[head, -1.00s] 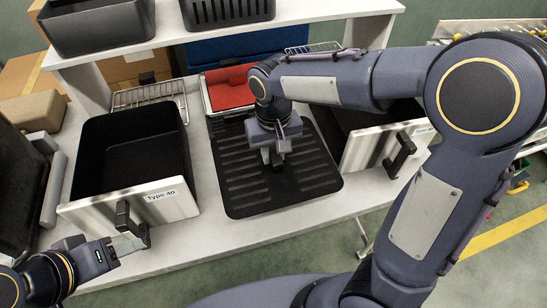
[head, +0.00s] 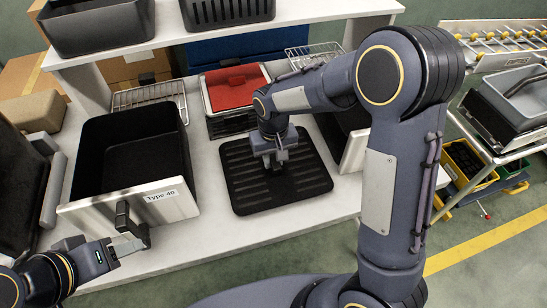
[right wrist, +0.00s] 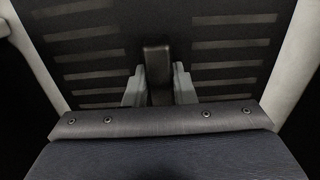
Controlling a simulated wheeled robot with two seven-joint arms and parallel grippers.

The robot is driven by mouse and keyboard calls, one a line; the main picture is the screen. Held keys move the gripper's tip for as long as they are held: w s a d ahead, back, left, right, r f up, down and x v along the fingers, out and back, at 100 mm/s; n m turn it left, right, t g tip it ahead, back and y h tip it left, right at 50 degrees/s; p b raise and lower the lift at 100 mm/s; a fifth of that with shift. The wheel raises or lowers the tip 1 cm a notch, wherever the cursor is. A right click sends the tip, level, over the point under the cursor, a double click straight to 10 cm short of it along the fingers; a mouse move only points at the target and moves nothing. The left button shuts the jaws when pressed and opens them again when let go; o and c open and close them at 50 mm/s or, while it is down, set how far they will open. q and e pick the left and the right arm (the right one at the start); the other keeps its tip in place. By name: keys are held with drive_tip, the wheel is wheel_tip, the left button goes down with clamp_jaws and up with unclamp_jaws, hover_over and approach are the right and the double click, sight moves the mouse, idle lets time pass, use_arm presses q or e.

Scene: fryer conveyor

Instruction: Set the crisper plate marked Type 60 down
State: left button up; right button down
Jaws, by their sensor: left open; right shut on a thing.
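The black slotted crisper plate (head: 240,190) lies flat, at or just above the white table (head: 215,226), between the two basket drawers. I cannot tell whether it touches the table. No Type 60 mark can be read on it. My right gripper (head: 272,163) is shut on the plate's upright central tab, which shows between the fingers in the right wrist view (right wrist: 158,75). My left gripper (head: 130,243) is open at the handle (head: 124,218) of the black basket (head: 95,165) labelled Type 40.
A second basket (head: 352,153) stands right of the plate, mostly hidden by my right arm. A red-topped container (head: 233,85) stands behind the plate. Wire racks (head: 150,98) lie behind the baskets. A shelf (head: 300,15) with black bins spans the back.

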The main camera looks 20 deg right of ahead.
sight(274, 158)
drive_tip(key=shift+f, duration=0.15)
drive_tip(key=c, duration=1.2)
unclamp_jaws()
drive_tip(key=shift+r, duration=0.2)
wheel_tip(274, 158, up, 12)
drive_tip(key=shift+p, duration=0.35)
